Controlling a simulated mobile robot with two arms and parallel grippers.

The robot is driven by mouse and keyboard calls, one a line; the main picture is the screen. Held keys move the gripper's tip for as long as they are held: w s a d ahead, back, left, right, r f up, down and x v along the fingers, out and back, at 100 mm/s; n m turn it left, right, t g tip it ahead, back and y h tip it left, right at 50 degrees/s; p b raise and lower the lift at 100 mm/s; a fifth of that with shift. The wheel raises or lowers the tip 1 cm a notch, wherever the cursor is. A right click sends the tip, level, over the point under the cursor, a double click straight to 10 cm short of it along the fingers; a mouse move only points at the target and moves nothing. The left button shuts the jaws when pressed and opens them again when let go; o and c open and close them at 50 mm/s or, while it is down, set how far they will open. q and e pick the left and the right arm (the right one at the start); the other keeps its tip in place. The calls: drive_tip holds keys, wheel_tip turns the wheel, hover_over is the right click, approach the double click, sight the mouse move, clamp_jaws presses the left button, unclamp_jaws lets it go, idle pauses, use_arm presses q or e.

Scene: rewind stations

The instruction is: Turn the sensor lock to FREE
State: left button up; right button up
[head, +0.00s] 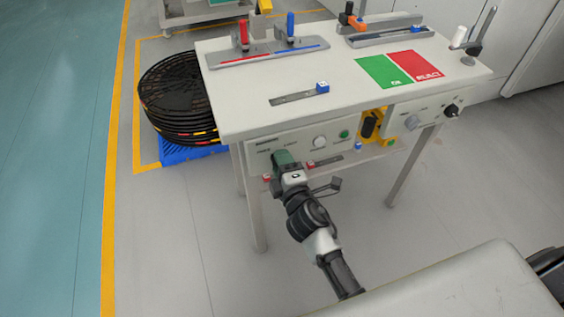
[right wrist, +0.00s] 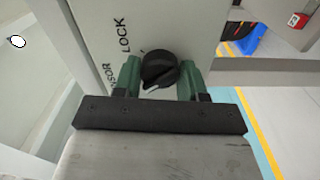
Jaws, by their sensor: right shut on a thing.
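The sensor lock is a black rotary knob (right wrist: 160,68) on the pale front panel (head: 296,148) of the bench. In the right wrist view it sits between the green fingers of my right gripper (right wrist: 159,76), beside lettering that reads LOCK and a partly hidden SENSOR. A white mark on the knob points down and left in that view. In the head view my right gripper (head: 284,160) is at the left part of the panel, shut on the knob and hiding it. The position lettering is mostly covered or too small to read. My left gripper is not in view.
The panel also carries a white button (head: 320,142), a green button (head: 344,134), a yellow holder (head: 370,126) and another black knob (head: 451,110). A stack of black reels (head: 180,90) stands left of the bench. The floor in front is clear.

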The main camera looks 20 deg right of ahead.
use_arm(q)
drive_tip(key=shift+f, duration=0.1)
use_arm(e)
drive_tip(key=shift+n, duration=0.6)
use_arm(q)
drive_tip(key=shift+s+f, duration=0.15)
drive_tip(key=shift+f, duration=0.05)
use_arm(e)
drive_tip(key=o, duration=0.9)
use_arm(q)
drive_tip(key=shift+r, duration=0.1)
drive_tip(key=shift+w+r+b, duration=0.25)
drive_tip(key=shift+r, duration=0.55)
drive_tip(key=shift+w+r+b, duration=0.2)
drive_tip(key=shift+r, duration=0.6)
use_arm(e)
drive_tip(key=shift+s+d, duration=0.15)
drive_tip(key=shift+s, duration=5.25)
